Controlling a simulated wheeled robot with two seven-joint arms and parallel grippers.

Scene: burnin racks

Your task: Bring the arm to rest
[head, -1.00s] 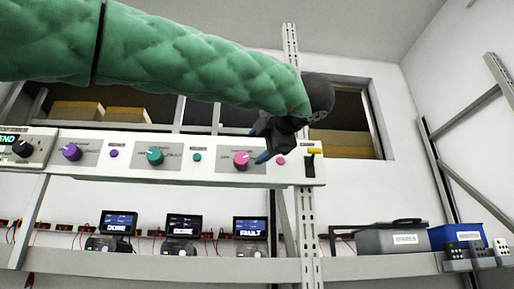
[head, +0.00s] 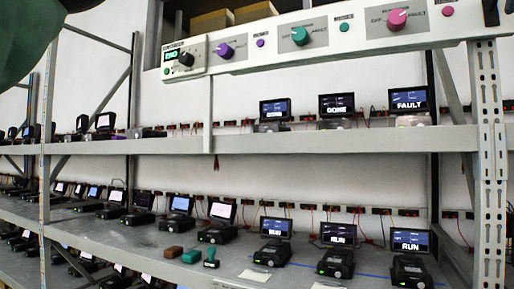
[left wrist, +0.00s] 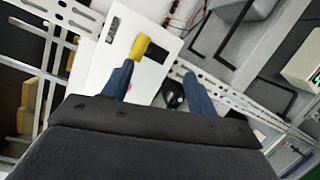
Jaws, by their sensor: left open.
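My left gripper (left wrist: 158,78) shows in the left wrist view with its two blue fingers apart and nothing between the tips. A yellow lever (left wrist: 150,48) on a white panel (left wrist: 118,62) lies just beyond the left fingertip; I cannot tell whether they touch. In the head view only a dark green part of my left arm (head: 25,35) shows at the top left corner; its gripper is out of that picture. My right gripper is in neither view.
A control panel (head: 330,40) with purple, teal and pink knobs spans the top. Shelves below hold several small screen devices (head: 410,240), reading RUN, DONE and FAULT. A brown block (head: 173,252) and green stamp-like pieces (head: 211,257) lie on the lower shelf. A perforated upright (head: 490,160) stands right.

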